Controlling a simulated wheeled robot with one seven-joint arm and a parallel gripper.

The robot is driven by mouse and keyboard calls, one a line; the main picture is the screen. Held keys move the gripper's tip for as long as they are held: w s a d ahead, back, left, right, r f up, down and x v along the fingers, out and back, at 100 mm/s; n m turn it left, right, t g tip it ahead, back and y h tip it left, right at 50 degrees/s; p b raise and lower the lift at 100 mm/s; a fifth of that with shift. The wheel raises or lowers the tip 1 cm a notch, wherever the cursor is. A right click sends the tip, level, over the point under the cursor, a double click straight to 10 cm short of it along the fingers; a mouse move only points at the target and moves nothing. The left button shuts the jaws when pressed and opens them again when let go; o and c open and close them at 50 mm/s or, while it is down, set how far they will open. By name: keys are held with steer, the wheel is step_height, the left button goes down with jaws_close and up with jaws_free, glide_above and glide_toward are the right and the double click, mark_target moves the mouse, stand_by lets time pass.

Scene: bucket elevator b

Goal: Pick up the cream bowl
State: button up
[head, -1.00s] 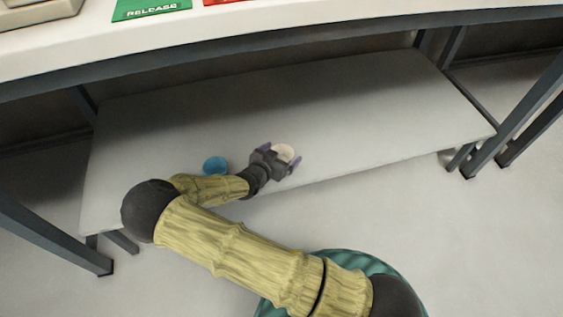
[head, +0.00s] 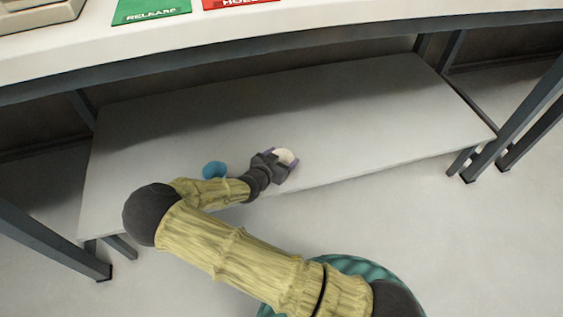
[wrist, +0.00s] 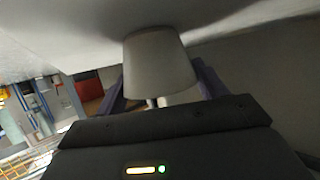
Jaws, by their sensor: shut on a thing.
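The cream bowl (head: 284,155) is at my gripper (head: 283,162), over the front part of the lower shelf (head: 350,115). The gripper is shut on the bowl. I cannot tell from these views whether the bowl still touches the shelf.
A blue round object (head: 214,170) lies on the shelf just left of my gripper, close to my forearm. The white upper counter (head: 300,45) overhangs the shelf, with green (head: 150,10) and red signs on it. The right half of the shelf is clear.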

step_height(320, 180, up, 10)
steer(key=p, duration=0.5)
steer(key=shift+p, duration=0.35)
